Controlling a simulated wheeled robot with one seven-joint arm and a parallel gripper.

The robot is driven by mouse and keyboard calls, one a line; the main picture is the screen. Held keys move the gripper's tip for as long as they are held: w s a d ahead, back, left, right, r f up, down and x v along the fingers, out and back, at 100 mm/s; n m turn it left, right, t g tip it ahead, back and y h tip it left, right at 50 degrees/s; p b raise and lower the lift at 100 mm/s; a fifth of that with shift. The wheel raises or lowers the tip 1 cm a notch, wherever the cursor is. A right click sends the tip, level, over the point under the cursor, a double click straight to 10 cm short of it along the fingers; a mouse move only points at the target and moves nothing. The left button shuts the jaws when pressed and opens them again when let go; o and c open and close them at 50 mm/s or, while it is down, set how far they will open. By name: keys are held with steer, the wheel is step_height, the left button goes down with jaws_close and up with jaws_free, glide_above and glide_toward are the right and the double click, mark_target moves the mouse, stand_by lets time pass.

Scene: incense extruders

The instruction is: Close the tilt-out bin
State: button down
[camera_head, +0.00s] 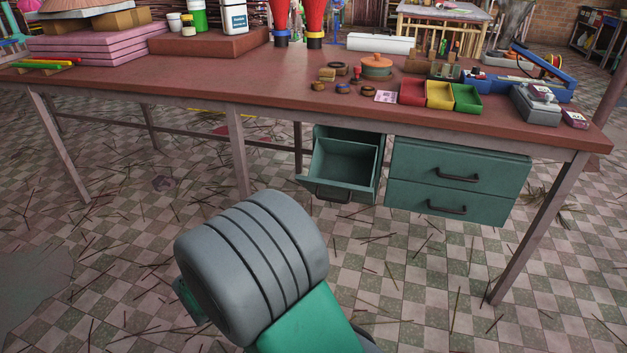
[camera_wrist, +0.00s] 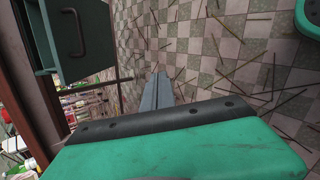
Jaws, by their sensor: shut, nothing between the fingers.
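The tilt-out bin (camera_head: 341,160) is a teal box under the red-topped workbench, left of two drawers. Its front leans outward and its empty inside shows from above. Its dark handle (camera_head: 333,196) is low on the front. In the wrist view a teal panel with a dark handle (camera_wrist: 75,32) shows at upper left; I cannot tell for sure whether it is the bin or a drawer. My gripper (camera_wrist: 158,78) shows in the wrist view, shut and empty, pointing over the floor to the right of that panel and apart from it. In the head view my arm hides the gripper.
The workbench (camera_head: 215,75) carries trays, boxes and tools. The two teal drawers (camera_head: 458,178) right of the bin are closed. Metal bench legs (camera_head: 237,150) stand to the left of the bin and at the right end. The checkered floor in front is open, scattered with thin sticks.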

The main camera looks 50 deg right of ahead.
steer(key=s+d+r+n+h+p, duration=0.1)
steer(key=d+r+n+h, duration=0.25)
steer(key=d+n, duration=0.25)
steer(key=n+t+h, duration=0.3)
steer(key=n+t, duration=0.1)
steer(key=n, duration=0.6)
glide_toward(318, 184)
step_height(318, 184, down, 3)
steer(key=d, duration=0.2)
steer(key=shift+w+d+r, duration=0.5)
steer(key=shift+d+r, duration=0.15)
steer(key=shift+d, duration=0.15)
steer(key=shift+w+d+r, duration=0.5)
steer(key=shift+d+r, duration=0.15)
steer(key=shift+d, duration=0.15)
steer(key=shift+r+p, duration=0.1)
steer(key=shift+p, duration=0.2)
